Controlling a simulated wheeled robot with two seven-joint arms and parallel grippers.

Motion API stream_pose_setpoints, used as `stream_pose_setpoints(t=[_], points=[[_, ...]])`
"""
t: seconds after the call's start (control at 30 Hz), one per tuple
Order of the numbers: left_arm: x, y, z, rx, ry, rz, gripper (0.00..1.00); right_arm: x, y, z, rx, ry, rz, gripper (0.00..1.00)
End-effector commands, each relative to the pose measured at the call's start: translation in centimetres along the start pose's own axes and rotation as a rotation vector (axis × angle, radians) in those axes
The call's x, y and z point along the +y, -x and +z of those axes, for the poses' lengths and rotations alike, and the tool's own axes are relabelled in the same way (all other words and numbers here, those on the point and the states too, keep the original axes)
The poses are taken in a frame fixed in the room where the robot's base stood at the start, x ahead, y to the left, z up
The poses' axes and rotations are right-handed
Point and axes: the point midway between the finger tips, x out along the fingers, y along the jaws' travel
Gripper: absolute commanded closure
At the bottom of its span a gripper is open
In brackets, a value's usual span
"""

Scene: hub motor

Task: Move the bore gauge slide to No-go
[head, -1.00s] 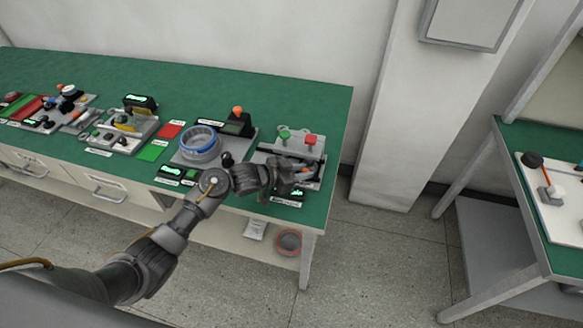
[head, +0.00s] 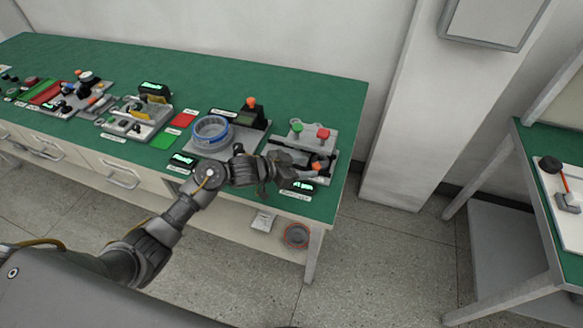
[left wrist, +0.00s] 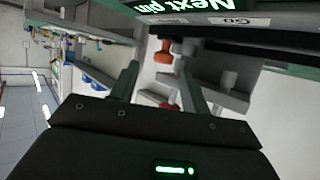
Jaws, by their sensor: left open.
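The bore gauge station is the grey fixture (head: 311,143) at the right end of the green bench. It carries a green knob (head: 297,126), a red knob (head: 322,133) and an orange-topped slide piece (head: 316,167) near its front. The orange piece also shows in the left wrist view (left wrist: 163,55), beyond the fingers. A "Go" label (left wrist: 240,20) is upside down at the top there; a No-go label is not readable. My left gripper (head: 286,168) is open just left of the orange piece, its fingers (left wrist: 160,85) apart and apparently empty. My right gripper is out of view.
A lit display (head: 300,186) sits at the fixture's front edge. A blue ring (head: 211,131) on a grey base stands to the left, with red and green pads beyond. The bench's right edge is close to the fixture. A second table (head: 550,205) stands far right.

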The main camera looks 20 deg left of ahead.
Motion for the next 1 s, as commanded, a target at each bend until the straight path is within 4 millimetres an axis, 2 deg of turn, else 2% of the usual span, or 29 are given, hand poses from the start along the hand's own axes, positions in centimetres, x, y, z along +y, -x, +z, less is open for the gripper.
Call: stream_pose_setpoints(t=[0.03, 0.2, 0.4, 1.0], points=[[-0.1, 1.1, 0.1, -0.001, -0.004, -0.002, 0.53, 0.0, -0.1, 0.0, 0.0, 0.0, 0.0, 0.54], [0.0, 4.2, 0.1, -0.001, -0.004, 0.0, 0.53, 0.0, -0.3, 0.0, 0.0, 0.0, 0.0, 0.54], [0.1, 6.3, 0.1, -0.001, -0.001, 0.001, 0.53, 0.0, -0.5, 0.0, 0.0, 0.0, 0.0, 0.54], [0.1, 6.7, 0.0, -0.001, -0.001, -0.001, 0.53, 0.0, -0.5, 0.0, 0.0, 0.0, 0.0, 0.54]])
